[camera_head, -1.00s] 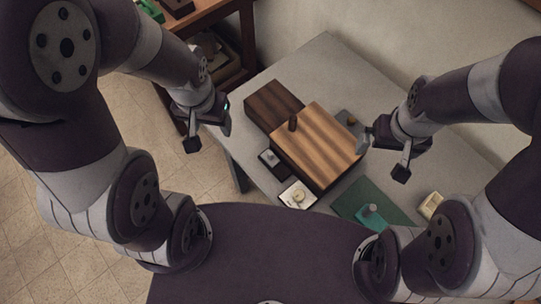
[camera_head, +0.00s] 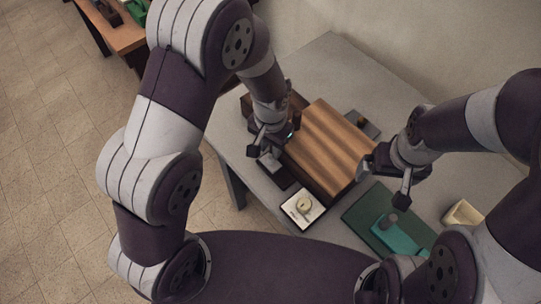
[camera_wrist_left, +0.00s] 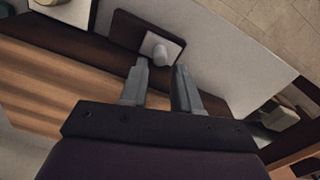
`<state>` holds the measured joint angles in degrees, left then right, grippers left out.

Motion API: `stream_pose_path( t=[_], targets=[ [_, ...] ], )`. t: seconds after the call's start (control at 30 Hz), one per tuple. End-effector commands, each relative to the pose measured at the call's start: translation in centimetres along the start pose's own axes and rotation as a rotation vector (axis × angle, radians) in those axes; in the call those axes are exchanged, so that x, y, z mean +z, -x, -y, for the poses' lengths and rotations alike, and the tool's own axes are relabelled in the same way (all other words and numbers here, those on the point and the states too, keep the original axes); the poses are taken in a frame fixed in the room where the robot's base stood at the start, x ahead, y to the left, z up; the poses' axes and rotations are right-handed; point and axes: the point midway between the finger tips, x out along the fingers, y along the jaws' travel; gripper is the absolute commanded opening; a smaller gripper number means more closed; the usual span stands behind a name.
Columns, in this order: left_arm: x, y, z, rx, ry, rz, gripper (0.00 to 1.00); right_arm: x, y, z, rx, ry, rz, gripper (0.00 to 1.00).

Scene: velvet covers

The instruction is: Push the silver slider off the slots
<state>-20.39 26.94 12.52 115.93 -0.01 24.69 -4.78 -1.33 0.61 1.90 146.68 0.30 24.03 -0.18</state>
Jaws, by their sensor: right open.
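The silver slider is probably the small pale plate with a rounded knob (camera_wrist_left: 160,45) on a dark square base (camera_wrist_left: 128,31) in the left wrist view. My left gripper (camera_wrist_left: 158,72) has its two fingers apart, with the knob seen beyond the gap between them; contact cannot be told. The slots cannot be made out. My right gripper (camera_head: 384,183) is open and empty by the box's right end.
A white square with a round beige piece (camera_head: 303,207) lies in front of the box. A green mat (camera_head: 360,207) with a teal object (camera_head: 396,237) is to the right, near a cream block (camera_head: 463,212). The grey tabletop (camera_head: 345,65) is clear at the back.

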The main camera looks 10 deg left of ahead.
Motion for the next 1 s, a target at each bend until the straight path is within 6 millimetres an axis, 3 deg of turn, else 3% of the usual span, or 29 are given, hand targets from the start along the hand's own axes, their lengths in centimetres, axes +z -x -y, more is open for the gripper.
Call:
stream_pose_path(
  t=[0.2, 0.57, 0.67, 0.87, 1.0],
  targets=[
    [0.0, -4.0, 0.0, 0.0, 0.001, 0.002, 0.31, 0.0, -0.2, 0.0, 0.0, 0.0, 0.0, 1.0],
    [0.0, -4.9, 0.0, 0.0, 0.001, -0.001, 0.31, 0.0, -0.2, 0.0, 0.0, 0.0, 0.0, 1.0],
    [0.0, -4.9, 0.0, 0.0, 0.001, -0.001, 0.02, 0.0, -0.2, 0.0, 0.0, 0.0, 0.0, 1.0],
    [0.0, -4.8, -0.2, 0.0, 0.0, -0.001, 0.0, 0.0, -0.1, 0.0, 0.0, 0.0, 0.0, 1.0],
    [0.6, -4.6, -2.4, 0.0, -0.004, -0.001, 0.0, -0.1, 0.7, 0.0, 0.0, 0.0, 0.0, 1.0]
  ],
)
